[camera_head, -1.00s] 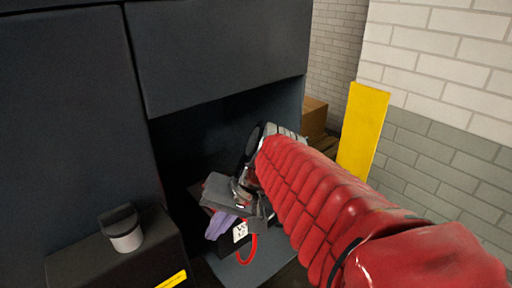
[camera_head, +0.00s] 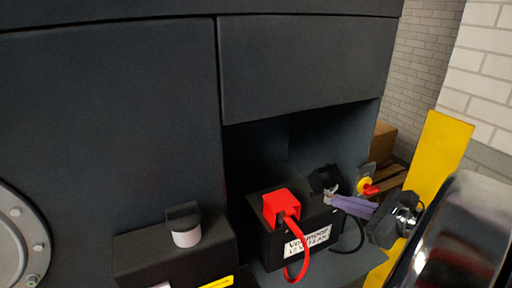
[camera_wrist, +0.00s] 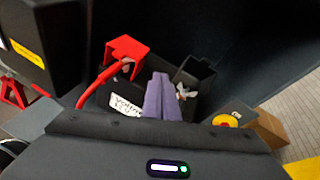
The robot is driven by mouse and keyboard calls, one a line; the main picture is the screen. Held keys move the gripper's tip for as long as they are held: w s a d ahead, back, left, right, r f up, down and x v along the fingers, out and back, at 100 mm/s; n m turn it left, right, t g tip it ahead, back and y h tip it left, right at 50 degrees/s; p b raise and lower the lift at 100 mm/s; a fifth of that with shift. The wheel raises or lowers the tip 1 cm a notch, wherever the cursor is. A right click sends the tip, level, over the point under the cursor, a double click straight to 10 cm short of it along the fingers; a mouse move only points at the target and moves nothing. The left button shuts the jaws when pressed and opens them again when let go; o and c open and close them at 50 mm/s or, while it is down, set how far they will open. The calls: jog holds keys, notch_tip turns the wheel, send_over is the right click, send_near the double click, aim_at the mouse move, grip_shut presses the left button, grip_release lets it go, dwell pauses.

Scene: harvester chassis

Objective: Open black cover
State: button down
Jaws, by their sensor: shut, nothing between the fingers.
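The black cover (camera_head: 321,178) is on the right end of the battery (camera_head: 300,243). It looks tilted up, with bare metal of the terminal showing below it. In the wrist view the black cover (camera_wrist: 197,70) shows its hollow side, with the metal terminal just below. My gripper (camera_head: 334,199) has purple fingers, which are shut and empty. Their tips are close to the terminal and the cover in the head view; I cannot tell if they touch. In the wrist view my gripper (camera_wrist: 160,76) points at the battery, left of the cover.
A red cover (camera_head: 283,205) with a red cable stands on the battery's left end. A black box with a white-sided knob (camera_head: 186,236) is to the left. A red and yellow switch (camera_head: 366,187), a cardboard box (camera_head: 383,142) and a yellow post (camera_head: 430,170) are at right. A dark panel overhangs the bay.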

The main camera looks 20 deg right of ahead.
jog(key=s+d+m+t+h, duration=0.2)
jog(key=s+d+m+h, duration=0.1)
jog(key=d+m, duration=0.2)
jog(key=shift+d+r+m, duration=0.25)
jog(key=shift+d+m, duration=0.15)
jog(key=shift+d, duration=0.35)
send_near(339, 172)
jog(key=w+a, duration=0.1)
jog(key=a, duration=0.1)
jog(key=w+a+f, duration=0.1)
jog(key=w+a, duration=0.1)
jog(key=shift+w, duration=0.25)
jog(key=shift+w+a+r, duration=0.1)
jog(key=shift+w+r, duration=0.9)
jog(key=shift+w, duration=0.2)
jog(key=shift+w+r, duration=0.2)
jog(key=shift+w, duration=0.05)
